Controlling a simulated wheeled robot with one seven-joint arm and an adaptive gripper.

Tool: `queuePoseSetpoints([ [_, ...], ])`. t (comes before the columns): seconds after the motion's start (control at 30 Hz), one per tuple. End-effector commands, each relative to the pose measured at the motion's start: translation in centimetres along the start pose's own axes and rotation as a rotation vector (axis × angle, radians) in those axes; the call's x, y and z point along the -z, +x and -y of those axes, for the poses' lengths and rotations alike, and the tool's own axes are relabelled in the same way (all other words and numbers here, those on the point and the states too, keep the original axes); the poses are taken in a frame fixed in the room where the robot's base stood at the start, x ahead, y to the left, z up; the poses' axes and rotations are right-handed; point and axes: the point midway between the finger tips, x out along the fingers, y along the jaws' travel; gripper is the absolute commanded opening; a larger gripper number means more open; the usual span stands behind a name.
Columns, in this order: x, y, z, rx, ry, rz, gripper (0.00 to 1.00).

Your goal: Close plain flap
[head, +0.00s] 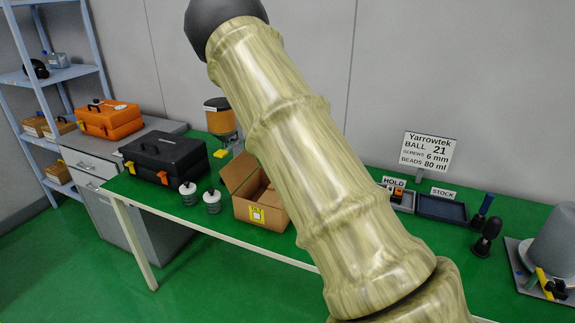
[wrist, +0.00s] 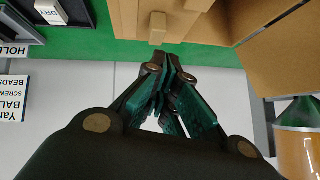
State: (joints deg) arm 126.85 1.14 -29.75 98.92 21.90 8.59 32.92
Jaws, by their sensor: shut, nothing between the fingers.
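My arm hides the box's right part. In the wrist view, the box (wrist: 195,22) is at the top, and a plain cardboard panel (wrist: 285,50), which looks like a raised flap, slants at the right. My gripper (wrist: 168,72) is shut and empty, its tips pointing toward the box's edge. I cannot tell whether they touch it. My gripper does not show in the head view.
Two white-topped jars (head: 200,195) and a black case (head: 165,157) stand left of the box. An orange-and-black container (head: 219,117) stands behind it. Trays labelled HOLD (head: 402,199) and STOCK (head: 442,208) lie to the right, near a sign (head: 428,153).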

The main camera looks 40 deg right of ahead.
Motion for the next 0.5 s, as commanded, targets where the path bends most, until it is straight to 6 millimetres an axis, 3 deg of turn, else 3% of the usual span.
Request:
queuePoseSetpoints([
  [0.17, 0.1, -1.2, 0.4, 0.001, -0.001, 0.000, 0.00],
  [0.5, 0.2, -6.5, 1.9, 0.001, -0.001, 0.000, 0.00],
])
